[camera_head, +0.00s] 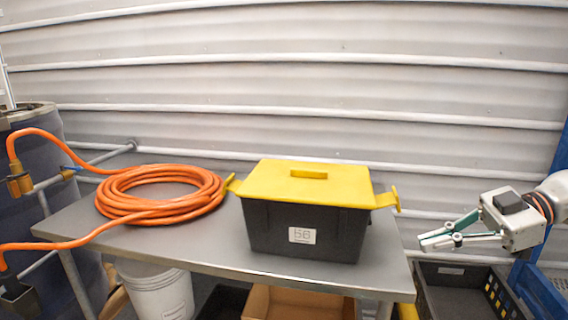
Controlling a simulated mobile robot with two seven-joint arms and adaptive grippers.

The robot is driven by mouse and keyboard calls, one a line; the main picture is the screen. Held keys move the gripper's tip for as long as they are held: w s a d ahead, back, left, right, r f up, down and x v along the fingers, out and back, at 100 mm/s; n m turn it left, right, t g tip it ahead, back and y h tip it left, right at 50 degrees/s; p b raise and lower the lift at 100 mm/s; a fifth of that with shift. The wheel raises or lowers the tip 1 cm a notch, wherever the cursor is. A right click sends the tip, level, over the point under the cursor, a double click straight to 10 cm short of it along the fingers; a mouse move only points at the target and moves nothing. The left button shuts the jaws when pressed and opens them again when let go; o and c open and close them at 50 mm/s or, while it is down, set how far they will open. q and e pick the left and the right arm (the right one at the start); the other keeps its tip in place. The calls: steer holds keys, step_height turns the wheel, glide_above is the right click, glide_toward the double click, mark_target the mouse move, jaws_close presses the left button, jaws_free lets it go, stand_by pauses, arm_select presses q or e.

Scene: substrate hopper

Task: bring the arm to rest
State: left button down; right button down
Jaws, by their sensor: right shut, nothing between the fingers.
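My right gripper (424,241) comes in from the right edge. It is shut and empty, with its fingers pointing left, just off the right end of the table. My left gripper is not in view. A dark bin with a yellow lid (308,232) stands upright on the grey table (205,250). The lid (275,182) is on, and a label is on the bin's front. My right gripper is apart from the bin, to its right.
A coiled orange hose (160,214) lies on the table's left part. A dark blue barrel (35,185) stands at the left. A white bucket (158,298) and a cardboard box (290,304) are under the table. A dark tray (450,290) sits below my right gripper.

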steer(key=w+a+f+t+y, duration=0.25)
steer(key=a+f+y, duration=0.35)
steer(key=a, duration=0.5)
step_height(320, 180, down, 11)
steer(key=a+m+t+h, duration=0.2)
steer(key=m+t+h, duration=0.4)
steer(key=t, duration=0.4)
steer(key=s+d+f+m+g+h, duration=0.1)
steer(key=s+f+m+h, duration=0.1)
steer(key=s+f, duration=0.4)
steer(key=s+d+f+m+g+h, duration=0.1)
steer(key=s+f+m+h, duration=0.2)
steer(key=f, duration=1.1)
steer(key=s+d+f+m+g+h, duration=0.1)
steer(key=s+f+m+g+h, duration=0.1)
steer(key=s+f+h, duration=0.3)
steer(key=s+f+m, duration=0.1)
steer(key=s+f, duration=0.3)
steer(key=f, duration=0.2)
steer(key=shift+s+h, duration=0.4)
